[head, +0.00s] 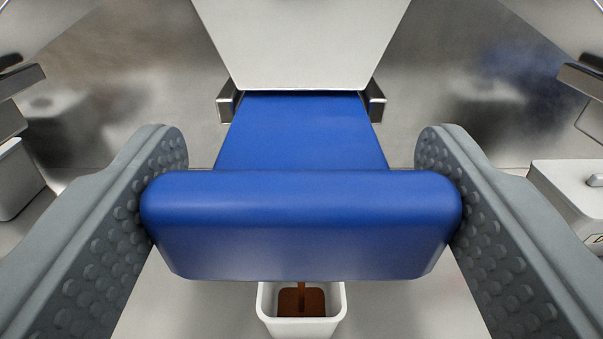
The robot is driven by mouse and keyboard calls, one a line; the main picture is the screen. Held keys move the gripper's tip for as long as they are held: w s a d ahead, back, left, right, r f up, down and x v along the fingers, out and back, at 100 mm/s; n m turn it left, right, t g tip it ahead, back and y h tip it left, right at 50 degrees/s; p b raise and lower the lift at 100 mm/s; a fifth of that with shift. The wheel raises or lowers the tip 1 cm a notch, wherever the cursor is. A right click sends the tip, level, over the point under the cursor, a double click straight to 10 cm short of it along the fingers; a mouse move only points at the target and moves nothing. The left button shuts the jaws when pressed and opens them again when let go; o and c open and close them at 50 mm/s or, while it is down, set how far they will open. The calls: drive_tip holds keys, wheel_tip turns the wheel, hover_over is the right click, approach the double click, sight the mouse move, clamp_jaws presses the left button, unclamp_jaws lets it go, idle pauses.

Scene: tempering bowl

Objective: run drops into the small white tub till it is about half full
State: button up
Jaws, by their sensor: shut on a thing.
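A blue lever handle (301,222) fills the middle of the head view. Its blue arm runs back under a pale metal housing (305,40). My gripper (301,215) is shut on the handle, with one grey studded finger against each end. The small white tub (266,318) stands below the handle at the bottom of the view. A thin brown stream falls into it, and brown liquid (315,303) covers the part of its floor that I see. The handle hides the stream's upper part, and the tub's near side is partly cut off, so its exact fill level is unclear.
A white box-like unit (570,200) stands at the right, and another white container (12,178) at the left edge. Metal brackets (376,103) flank the lever's arm. A shiny metal panel (130,70) stands behind. The pale surface beside the tub looks clear.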

drive_tip(key=o, duration=1.4)
drive_tip(key=s, duration=1.7)
drive_tip(key=shift+s, duration=0.15)
